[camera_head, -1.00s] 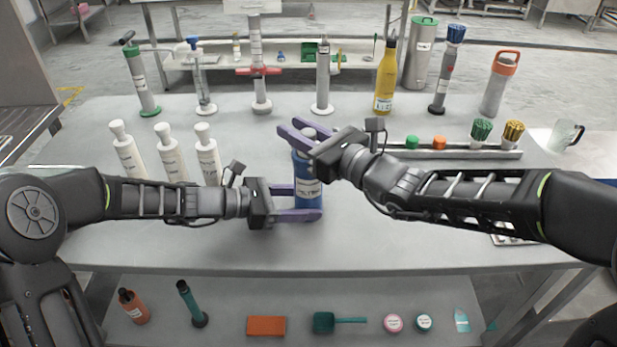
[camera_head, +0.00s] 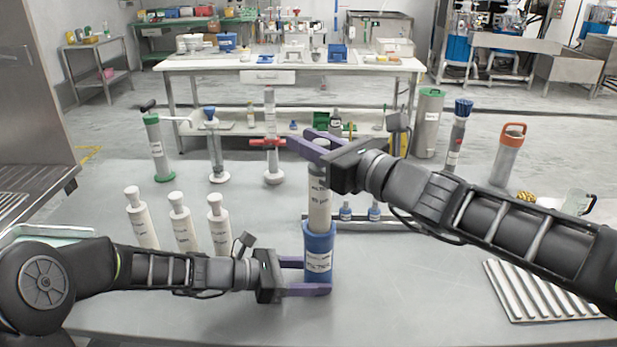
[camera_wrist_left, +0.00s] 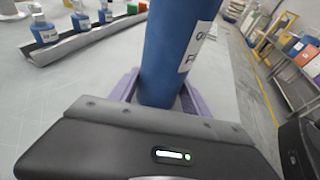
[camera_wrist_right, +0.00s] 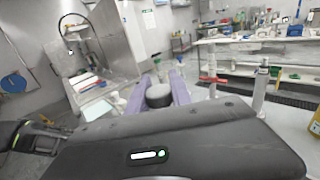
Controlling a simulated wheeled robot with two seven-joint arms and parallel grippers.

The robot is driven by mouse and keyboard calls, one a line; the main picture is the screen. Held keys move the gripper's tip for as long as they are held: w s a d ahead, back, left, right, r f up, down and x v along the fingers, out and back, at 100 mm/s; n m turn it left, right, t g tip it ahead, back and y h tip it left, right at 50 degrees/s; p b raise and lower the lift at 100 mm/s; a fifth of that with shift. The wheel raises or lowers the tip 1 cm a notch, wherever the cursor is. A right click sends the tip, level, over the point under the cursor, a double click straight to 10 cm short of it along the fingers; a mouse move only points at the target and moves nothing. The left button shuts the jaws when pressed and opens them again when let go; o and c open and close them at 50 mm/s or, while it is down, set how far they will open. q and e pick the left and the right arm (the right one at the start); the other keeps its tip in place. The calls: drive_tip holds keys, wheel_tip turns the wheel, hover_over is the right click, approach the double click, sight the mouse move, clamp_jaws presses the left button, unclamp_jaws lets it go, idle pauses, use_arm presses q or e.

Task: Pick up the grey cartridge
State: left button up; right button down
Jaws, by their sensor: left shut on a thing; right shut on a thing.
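The grey cartridge (camera_head: 319,208) stands upright, its lower end inside the blue cylindrical holder (camera_head: 319,250) and its labelled body showing above the rim. My right gripper (camera_head: 308,145) is shut on the cartridge near its top. In the right wrist view the cartridge's round end (camera_wrist_right: 158,95) sits between the purple fingers. My left gripper (camera_head: 318,277) is shut on the blue holder near its base, with a finger on each side. The holder also shows in the left wrist view (camera_wrist_left: 170,50). The cartridge's bottom is hidden in the holder.
Several white bottles (camera_head: 180,225) stand left of the holder. Tall tools, including a green-based cylinder (camera_head: 158,150) and an orange-capped bottle (camera_head: 507,155), line the table's back edge. A ridged tray (camera_head: 540,290) lies at the right. A rack with small bottles (camera_head: 374,212) is behind my right arm.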

wheel_tip(320, 180, up, 5)
idle(0.7)
use_arm(q)
drive_tip(key=o, duration=1.1)
drive_tip(key=shift+c, duration=0.2)
drive_tip(key=v, duration=1.2)
drive_tip(key=shift+s, duration=0.1)
